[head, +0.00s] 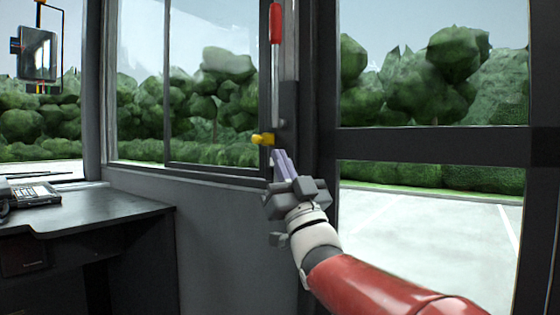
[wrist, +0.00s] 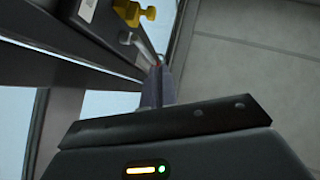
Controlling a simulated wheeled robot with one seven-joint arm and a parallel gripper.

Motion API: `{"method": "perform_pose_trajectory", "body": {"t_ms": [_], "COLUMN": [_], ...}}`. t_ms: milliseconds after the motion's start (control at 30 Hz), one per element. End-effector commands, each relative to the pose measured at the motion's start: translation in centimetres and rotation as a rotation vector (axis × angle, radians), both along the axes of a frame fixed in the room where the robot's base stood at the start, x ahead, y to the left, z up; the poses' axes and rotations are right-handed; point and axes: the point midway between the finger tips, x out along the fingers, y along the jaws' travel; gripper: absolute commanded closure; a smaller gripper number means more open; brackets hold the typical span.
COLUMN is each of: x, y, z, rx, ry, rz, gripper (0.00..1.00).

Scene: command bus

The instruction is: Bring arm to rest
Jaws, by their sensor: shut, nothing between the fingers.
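My gripper (head: 281,156) is at the end of my red and white arm, raised in front of the dark door post in the head view. Its fingers are together and hold nothing. They point up, just below a yellow knob (head: 263,139) on the post. In the wrist view the closed fingers (wrist: 158,84) show at the middle, with the yellow piece (wrist: 135,12) beyond them. I cannot tell whether the fingertips touch the post or its fittings.
A red handle (head: 276,23) on a metal rod hangs above the knob. A dark desk (head: 90,215) with a telephone (head: 34,194) stands at the left. Windows and a glazed door frame (head: 430,145) surround the arm. A mirror (head: 39,53) hangs outside at upper left.

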Motion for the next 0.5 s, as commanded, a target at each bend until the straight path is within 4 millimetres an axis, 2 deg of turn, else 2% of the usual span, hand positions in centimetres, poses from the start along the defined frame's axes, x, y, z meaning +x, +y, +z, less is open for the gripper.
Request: {"method": "perform_pose_trajectory", "body": {"t_ms": [167,300,367,467,500], "x": [0.0,0.2,0.2,-0.5,-1.1], "y": [-0.1,-0.9,-1.7,-3.7,-4.7], "z": [0.0,-0.7,-1.8,-4.9,-6.5], "rx": [-0.004,-0.044,-0.076,-0.138,-0.164], "ry": [0.012,0.142,0.251,0.475,0.571], "rz": [-0.007,-0.072,-0.123,-0.22,-0.255], "gripper": [1.0,1.0,1.0,1.0,1.0]}}
